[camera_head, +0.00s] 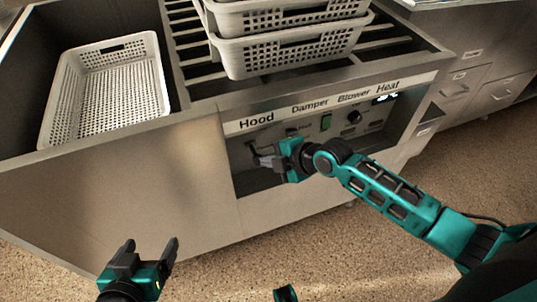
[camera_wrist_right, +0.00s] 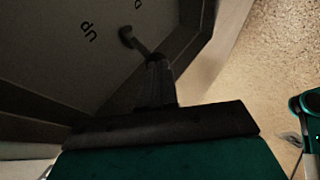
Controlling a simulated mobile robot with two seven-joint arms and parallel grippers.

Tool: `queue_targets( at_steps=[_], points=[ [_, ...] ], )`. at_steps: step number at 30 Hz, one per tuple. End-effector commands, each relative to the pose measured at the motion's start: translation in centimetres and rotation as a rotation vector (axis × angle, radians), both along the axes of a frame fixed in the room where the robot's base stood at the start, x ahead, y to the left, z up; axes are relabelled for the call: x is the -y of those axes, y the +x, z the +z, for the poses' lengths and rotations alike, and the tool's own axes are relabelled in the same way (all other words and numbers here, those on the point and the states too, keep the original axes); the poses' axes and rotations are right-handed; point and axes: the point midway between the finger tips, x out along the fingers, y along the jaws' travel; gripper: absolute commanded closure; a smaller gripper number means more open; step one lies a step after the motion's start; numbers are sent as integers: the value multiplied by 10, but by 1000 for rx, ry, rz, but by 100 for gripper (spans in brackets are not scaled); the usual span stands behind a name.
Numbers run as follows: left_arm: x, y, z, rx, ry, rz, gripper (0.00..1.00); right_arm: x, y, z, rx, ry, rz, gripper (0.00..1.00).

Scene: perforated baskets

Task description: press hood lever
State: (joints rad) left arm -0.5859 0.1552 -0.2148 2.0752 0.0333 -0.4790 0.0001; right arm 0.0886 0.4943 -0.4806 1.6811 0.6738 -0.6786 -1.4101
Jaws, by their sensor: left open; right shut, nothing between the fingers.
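The hood lever (camera_head: 251,149) is a small dark lever on the recessed control panel, below the word "Hood". My right gripper (camera_head: 257,161) is shut and empty, with its fingertips right at the lever. In the right wrist view the shut fingers (camera_wrist_right: 155,82) point at a dark rod with a round base (camera_wrist_right: 126,33), which appears to be the lever, beside the letters "UP". I cannot tell whether they touch. My left gripper (camera_head: 150,249) is open and empty, low in front of the cabinet.
A white perforated basket (camera_head: 152,85) sits in the left bay. Stacked baskets (camera_head: 290,55) stand on the slatted rack. Open floor lies in front.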

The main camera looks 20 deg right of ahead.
Motion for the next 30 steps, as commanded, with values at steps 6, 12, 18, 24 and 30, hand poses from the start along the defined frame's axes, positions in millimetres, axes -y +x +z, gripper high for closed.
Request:
queue_targets(
  at_steps=[6, 12, 18, 24, 30],
  points=[
    [0, -1, -24, -3, 0, -1, 14, 0, -7, -23, 89, 2, 3, 100],
    [0, -3, -47, -11, 1, 0, 14, -1, -9, -39, 253, 9, 2, 100],
    [0, -5, -51, -17, 1, 1, 14, -1, -8, -39, 333, 13, 2, 100],
    [1, -5, -49, -16, -4, 4, 14, 0, -8, -38, 331, 12, 1, 100],
    [2, -4, -39, -14, -8, 6, 14, 0, -8, -30, 330, 12, 1, 100]
  ],
)
